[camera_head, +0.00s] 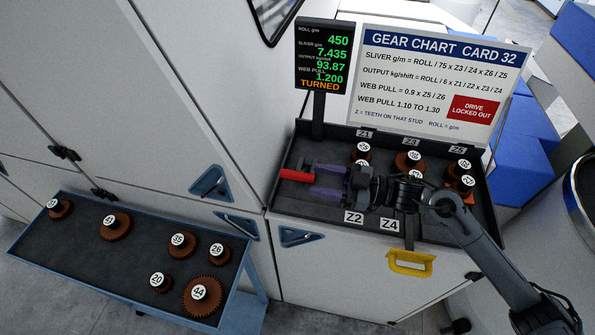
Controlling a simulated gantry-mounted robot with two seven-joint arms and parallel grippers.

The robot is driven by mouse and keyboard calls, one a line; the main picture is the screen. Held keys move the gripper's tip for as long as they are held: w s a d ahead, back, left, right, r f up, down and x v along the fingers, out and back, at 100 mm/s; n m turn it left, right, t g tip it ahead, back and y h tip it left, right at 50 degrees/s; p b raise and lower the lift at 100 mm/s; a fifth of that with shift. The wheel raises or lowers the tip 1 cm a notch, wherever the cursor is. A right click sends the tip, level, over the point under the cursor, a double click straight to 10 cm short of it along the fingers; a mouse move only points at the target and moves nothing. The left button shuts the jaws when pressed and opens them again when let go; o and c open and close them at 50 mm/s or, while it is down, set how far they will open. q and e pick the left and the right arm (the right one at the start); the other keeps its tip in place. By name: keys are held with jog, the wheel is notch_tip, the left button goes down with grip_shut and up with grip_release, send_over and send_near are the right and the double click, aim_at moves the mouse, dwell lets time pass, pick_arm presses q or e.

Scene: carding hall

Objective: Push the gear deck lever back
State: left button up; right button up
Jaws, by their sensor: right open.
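The gear deck (281,207) is a dark tray on the cabinet top, with several brown gears on studs. A red bar handle (296,175), which looks like the deck lever, lies at the deck's left side. My right gripper (314,181) reaches in from the right, low over the deck. Its two fingers are apart and point left, with the red handle's right end at or between their tips; I cannot tell whether they touch. My right wrist hides part of the middle of the deck and some gears. My left gripper is not in view.
A yellow handle (410,263) hangs at the deck's front. The gear chart card (435,85) and a display (323,60) reading "TURNED" stand behind. A blue-edged trolley (75,260) with several loose gears stands at the lower left.

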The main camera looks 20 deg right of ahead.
aim_at(300, 176)
jog(key=shift+p+x, duration=0.5)
jog(key=shift+x, duration=2.65)
grip_shut()
